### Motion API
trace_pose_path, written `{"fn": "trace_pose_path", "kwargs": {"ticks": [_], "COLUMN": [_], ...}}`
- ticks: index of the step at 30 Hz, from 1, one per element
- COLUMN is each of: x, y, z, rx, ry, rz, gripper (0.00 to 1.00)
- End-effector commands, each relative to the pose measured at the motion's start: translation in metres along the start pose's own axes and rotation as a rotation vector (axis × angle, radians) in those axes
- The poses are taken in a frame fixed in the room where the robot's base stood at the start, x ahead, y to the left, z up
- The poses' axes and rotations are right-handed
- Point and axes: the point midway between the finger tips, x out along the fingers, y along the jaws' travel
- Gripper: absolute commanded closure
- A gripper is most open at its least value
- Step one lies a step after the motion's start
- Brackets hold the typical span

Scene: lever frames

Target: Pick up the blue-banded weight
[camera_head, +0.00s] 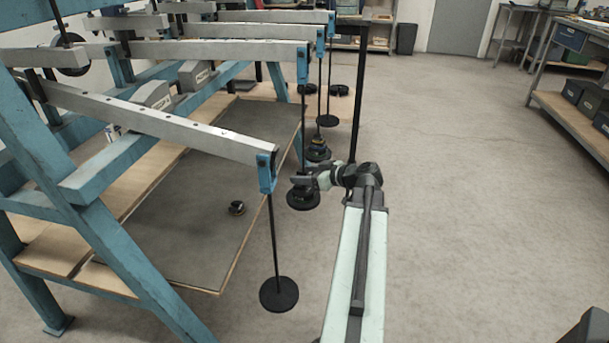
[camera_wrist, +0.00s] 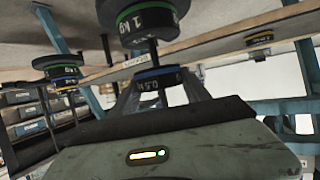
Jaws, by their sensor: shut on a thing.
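The blue-banded weight (camera_wrist: 158,79) shows dark with a blue stripe between my gripper's fingers in the tilted, upside-down wrist view. My gripper (camera_wrist: 160,88) is shut on it. A green-banded weight (camera_wrist: 140,17) marked 1 kg is on the same hanger, apart from the blue-banded one, with a bit of thin rod between them. In the head view my gripper (camera_head: 312,182) reaches left to a hanger whose dark base plate (camera_head: 303,200) hangs below it. The blue band cannot be made out there.
Another hanger with banded weights (camera_head: 318,148) hangs just behind my gripper. The nearest hanger (camera_head: 279,293) is bare. A yellow-banded weight (camera_head: 237,208) rests on the board (camera_head: 175,220). Lever beams (camera_head: 160,119) on a blue frame stand at left.

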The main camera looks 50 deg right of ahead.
Motion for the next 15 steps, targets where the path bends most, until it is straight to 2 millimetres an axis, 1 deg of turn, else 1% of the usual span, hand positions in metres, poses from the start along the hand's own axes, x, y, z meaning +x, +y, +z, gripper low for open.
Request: {"fn": "trace_pose_path", "kwargs": {"ticks": [1,5,8,12,15], "x": [-0.009,-0.033,-0.056,-0.092,-0.114], "y": [0.007,0.02,0.032,0.051,0.062], "z": [0.007,0.017,0.026,0.041,0.05], "rx": [0.003,0.002,0.003,0.003,0.003], "ry": [-0.001,-0.001,-0.001,0.0,0.0], "rz": [0.006,0.008,0.009,0.008,0.007], "gripper": [0.99,0.99,0.99,0.99,0.99]}}
